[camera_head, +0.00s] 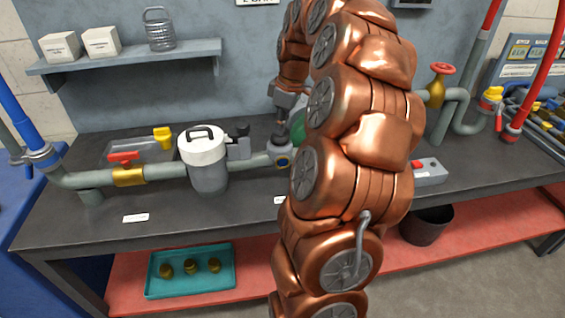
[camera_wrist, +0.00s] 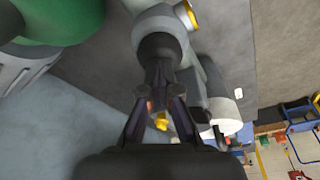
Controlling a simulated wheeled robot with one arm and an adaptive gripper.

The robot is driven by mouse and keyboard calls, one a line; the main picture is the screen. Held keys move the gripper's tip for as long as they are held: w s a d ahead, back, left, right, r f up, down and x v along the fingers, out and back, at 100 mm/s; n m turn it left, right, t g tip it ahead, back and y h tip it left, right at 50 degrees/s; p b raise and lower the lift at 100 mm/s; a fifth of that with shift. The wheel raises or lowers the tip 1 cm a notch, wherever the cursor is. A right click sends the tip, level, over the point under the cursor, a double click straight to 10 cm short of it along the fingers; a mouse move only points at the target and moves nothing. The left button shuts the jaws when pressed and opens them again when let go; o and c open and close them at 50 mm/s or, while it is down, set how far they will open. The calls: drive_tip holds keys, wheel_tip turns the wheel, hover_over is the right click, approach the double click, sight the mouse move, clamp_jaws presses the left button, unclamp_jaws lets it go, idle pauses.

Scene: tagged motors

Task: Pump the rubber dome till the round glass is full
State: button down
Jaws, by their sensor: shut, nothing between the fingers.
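The round glass (camera_head: 283,162) is a small dark disc in a yellow ring on the front of a grey pipe fitting. Its fill level is too small to read. In the wrist view its yellow rim (camera_wrist: 190,14) shows edge-on. The dark rubber dome (camera_wrist: 158,46) sits on top of the same fitting, straight ahead of my fingers. My gripper (camera_wrist: 158,77) is shut and empty, its dark fingertips at the dome; I cannot tell whether they press into it. In the head view my gripper (camera_head: 281,130) points down above the fitting, and the dome is mostly hidden there.
A white-lidded canister (camera_head: 204,160) stands left of the fitting on the pipe line. A green rounded body (camera_head: 297,126) is close behind my gripper, partly hidden by my arm. A grey box with a red button (camera_head: 429,171) lies right. The bench front is mostly clear.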

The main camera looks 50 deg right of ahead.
drive_tip(key=shift+r+p, duration=0.4)
drive_tip(key=shift+r, duration=1.25)
wheel_tip(320, 180, up, 7)
drive_tip(key=p, duration=0.2)
drive_tip(key=shift+p, duration=0.3)
